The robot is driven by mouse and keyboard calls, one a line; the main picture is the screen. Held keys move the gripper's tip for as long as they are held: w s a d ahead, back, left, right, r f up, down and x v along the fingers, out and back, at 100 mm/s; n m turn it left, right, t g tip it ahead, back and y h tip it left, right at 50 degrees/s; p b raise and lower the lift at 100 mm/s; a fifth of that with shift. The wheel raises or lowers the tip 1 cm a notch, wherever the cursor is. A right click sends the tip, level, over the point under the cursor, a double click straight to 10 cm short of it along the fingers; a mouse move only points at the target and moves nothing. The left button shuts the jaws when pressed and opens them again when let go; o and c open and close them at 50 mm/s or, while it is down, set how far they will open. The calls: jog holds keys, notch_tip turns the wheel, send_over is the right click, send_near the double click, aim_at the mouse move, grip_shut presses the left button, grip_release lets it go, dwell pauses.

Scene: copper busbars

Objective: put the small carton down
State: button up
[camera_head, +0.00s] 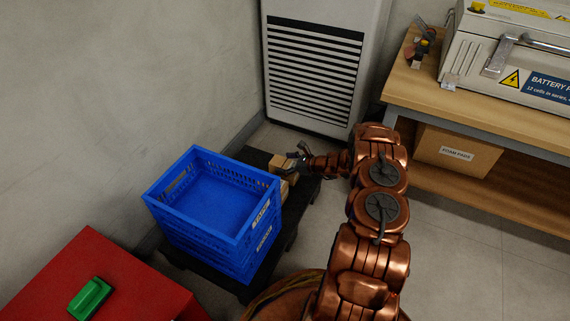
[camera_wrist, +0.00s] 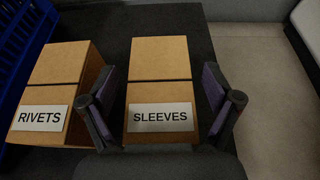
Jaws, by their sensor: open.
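A small brown carton labelled SLEEVES (camera_wrist: 160,72) stands on a dark platform (camera_wrist: 118,22) in the wrist view. My gripper (camera_wrist: 160,95) is open, with one finger on each side of this carton; I cannot tell whether the fingers touch it. A second brown carton, labelled RIVETS (camera_wrist: 62,62), stands close to its left, slightly turned. In the head view my gripper (camera_head: 301,158) is at the cartons beside the blue crate, and it and my arm partly hide them.
An empty-looking blue crate (camera_head: 176,215) stands on the dark platform left of the cartons. A red surface with a green object (camera_head: 90,298) is at lower left. A louvred white cabinet (camera_head: 318,65) stands behind. A wooden bench (camera_head: 470,115) with a battery case is at right.

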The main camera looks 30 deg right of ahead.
jog(key=shift+r, duration=0.1)
jog(key=shift+s+d+r, duration=0.1)
jog(key=shift+s+r, duration=0.1)
jog(key=p+v, duration=0.4)
jog(key=v, duration=0.7)
jog(key=shift+s+d, duration=0.15)
jog(key=shift+s, duration=0.05)
